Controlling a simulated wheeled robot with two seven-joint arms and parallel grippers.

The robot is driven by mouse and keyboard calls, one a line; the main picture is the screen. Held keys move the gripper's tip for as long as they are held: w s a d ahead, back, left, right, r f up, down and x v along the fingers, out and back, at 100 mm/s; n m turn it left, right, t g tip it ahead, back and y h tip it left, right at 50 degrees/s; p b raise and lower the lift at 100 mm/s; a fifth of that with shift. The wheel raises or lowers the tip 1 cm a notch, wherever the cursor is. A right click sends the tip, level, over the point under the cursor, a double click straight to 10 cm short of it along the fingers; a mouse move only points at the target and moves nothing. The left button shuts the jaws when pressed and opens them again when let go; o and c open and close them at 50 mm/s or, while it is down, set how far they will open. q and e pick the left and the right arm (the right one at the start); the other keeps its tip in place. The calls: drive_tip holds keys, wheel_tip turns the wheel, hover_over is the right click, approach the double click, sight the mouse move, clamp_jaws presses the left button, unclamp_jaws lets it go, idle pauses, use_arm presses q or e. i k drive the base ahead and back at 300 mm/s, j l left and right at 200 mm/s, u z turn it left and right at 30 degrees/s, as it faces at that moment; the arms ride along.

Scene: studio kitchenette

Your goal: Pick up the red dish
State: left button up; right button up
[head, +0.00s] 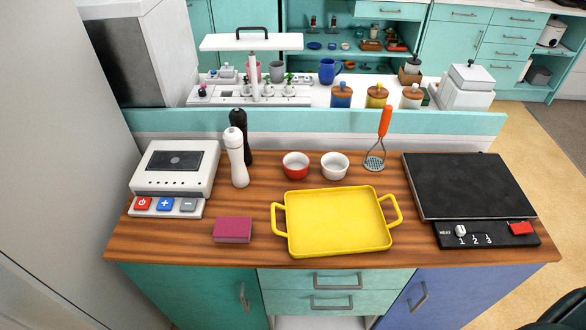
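The red dish (296,172) is a small round ramekin with a pale inside. It stands upright on the wooden counter, behind the yellow tray, and looks empty. A similar white dish (335,172) stands just to its right, with a small gap between them. Neither of my grippers shows in the head view.
A yellow two-handled tray (337,222) lies in front of the dishes. White and black mills (237,160) stand to their left, and an orange-handled masher (383,130) to their right. A scale (174,170), a maroon block (232,229) and a black hotplate (467,185) flank the tray.

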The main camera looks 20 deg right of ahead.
sight(295, 164)
drive_tip(key=i+j, duration=0.1)
drive_tip(key=j, duration=0.25)
drive_tip(key=i+j, duration=0.15)
drive_tip(key=j, duration=0.2)
drive_tip(key=z, duration=1.85)
